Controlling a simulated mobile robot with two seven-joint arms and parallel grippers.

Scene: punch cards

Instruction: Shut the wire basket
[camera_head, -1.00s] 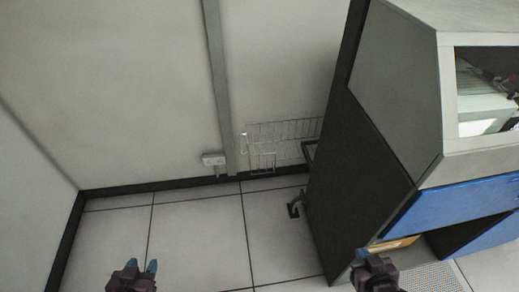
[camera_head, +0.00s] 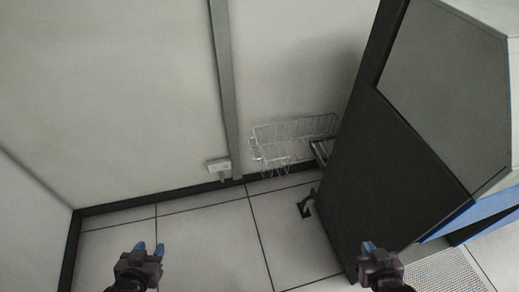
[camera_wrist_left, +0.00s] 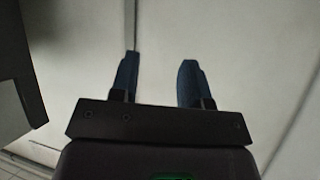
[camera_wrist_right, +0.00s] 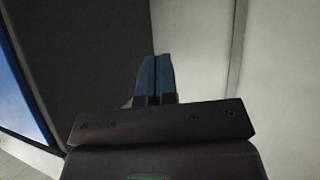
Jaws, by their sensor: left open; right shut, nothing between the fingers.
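The wire basket (camera_head: 297,133) is a thin pale wire frame low by the far wall, beside the dark machine cabinet. A smaller wire section (camera_head: 272,160) hangs at its front left; I cannot tell clearly whether it is a door or flap. The cabinet hides the basket's right end. My left gripper (camera_head: 150,248) is open and empty at the bottom left, far from the basket; its parted fingers show in the left wrist view (camera_wrist_left: 157,82). My right gripper (camera_head: 368,247) is shut and empty in front of the cabinet; its fingers meet in the right wrist view (camera_wrist_right: 154,77).
The large dark and grey cabinet (camera_head: 385,170) with a blue edge fills the right side. A dark bracket-like foot (camera_head: 307,203) stands by its base. A wall socket box (camera_head: 218,165) is beside a vertical strip. The tiled floor (camera_head: 205,225) at centre left is clear.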

